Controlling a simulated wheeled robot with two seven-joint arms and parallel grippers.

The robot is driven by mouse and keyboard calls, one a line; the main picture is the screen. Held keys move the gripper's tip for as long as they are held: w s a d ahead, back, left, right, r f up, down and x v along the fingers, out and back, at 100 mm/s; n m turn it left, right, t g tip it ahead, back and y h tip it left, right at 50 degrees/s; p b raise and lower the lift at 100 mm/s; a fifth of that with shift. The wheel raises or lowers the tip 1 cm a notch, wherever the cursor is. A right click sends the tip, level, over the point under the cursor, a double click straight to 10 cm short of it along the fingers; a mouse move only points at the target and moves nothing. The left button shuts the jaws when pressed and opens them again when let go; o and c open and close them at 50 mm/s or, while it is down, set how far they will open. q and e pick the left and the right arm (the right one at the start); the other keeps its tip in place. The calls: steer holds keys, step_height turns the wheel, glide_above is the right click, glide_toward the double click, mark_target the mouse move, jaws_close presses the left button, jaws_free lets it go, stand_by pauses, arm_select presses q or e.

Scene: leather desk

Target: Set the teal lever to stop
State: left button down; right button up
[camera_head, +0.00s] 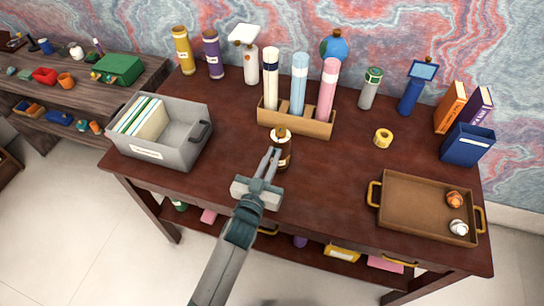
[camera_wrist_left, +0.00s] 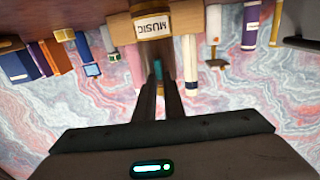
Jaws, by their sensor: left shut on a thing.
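My left gripper (camera_head: 272,156) reaches in from the bottom of the head view, at the middle of the desk. Its fingers are close together, beside a small dark brown upright object (camera_head: 281,146) with a tan top and pale label. In the left wrist view the fingers (camera_wrist_left: 158,82) point away from the camera, with a small teal piece (camera_wrist_left: 157,69) between their tips. This is probably the teal lever, held in the jaws. Its stop mark and setting cannot be made out. In the head view the lever cannot be told apart behind the fingers. My right gripper is not in view.
A grey file box (camera_head: 190,150) is left, a brown tray (camera_head: 410,207) right. Desk between gripper and tray is clear.

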arm_select(q)
steer(key=c, duration=1.8)
jaws_free()
steer(key=shift+c, duration=0.2)
steer(key=shift+s, duration=0.1)
steer(key=b+v, duration=0.5)
steer(key=v, duration=1.2)
steer(key=shift+a, duration=0.1)
